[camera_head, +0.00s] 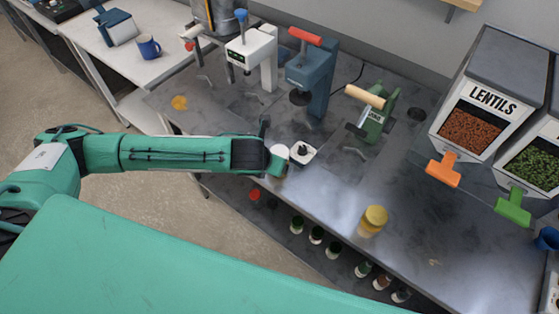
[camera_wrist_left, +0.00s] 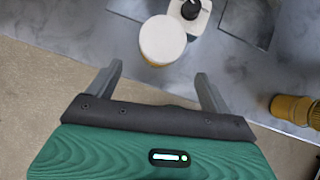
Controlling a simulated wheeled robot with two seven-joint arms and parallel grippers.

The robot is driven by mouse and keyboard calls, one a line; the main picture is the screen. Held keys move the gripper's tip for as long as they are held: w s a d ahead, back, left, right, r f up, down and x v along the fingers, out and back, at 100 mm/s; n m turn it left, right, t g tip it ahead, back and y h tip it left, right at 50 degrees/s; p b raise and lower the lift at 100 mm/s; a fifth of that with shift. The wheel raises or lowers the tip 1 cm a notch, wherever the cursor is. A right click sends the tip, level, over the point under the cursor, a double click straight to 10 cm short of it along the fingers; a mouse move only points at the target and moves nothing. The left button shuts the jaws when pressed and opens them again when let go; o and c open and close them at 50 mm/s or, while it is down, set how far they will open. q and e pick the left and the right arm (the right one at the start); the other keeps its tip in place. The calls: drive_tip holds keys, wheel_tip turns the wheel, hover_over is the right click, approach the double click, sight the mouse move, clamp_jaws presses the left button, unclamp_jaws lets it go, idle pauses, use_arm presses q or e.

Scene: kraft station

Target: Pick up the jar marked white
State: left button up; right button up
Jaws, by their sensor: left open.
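A jar with a round white lid (camera_head: 280,152) stands near the front edge of the grey worktop. In the left wrist view the white lid (camera_wrist_left: 163,40) lies just beyond my fingertips, roughly centred between them and apart from them. My left gripper (camera_wrist_left: 159,72) is open and empty, with its fingers spread toward the jar. In the head view the end of my left arm partly hides the jar, and no marking can be read on it. My right gripper is in neither view.
A small white device with a black knob (camera_head: 303,153) stands close behind the jar. Blue (camera_head: 313,75) and green (camera_head: 375,118) presses and a lentils dispenser (camera_head: 470,128) stand farther back. Several small jars sit below the worktop edge.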

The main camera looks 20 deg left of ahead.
use_arm(q)
drive_tip(key=x, duration=0.2)
drive_tip(key=shift+w+f, duration=0.2)
drive_tip(key=shift+f, duration=0.1)
drive_tip(key=shift+w+f+p, duration=0.2)
drive_tip(key=shift+p, duration=0.3)
drive_tip(key=p+x, duration=0.2)
drive_tip(key=x, duration=0.2)
drive_tip(key=shift+w+f, duration=0.25)
drive_tip(key=shift+f, duration=0.1)
drive_tip(key=c, duration=1.2)
drive_tip(key=shift+c, duration=0.6)
drive_tip(key=shift+r, duration=0.2)
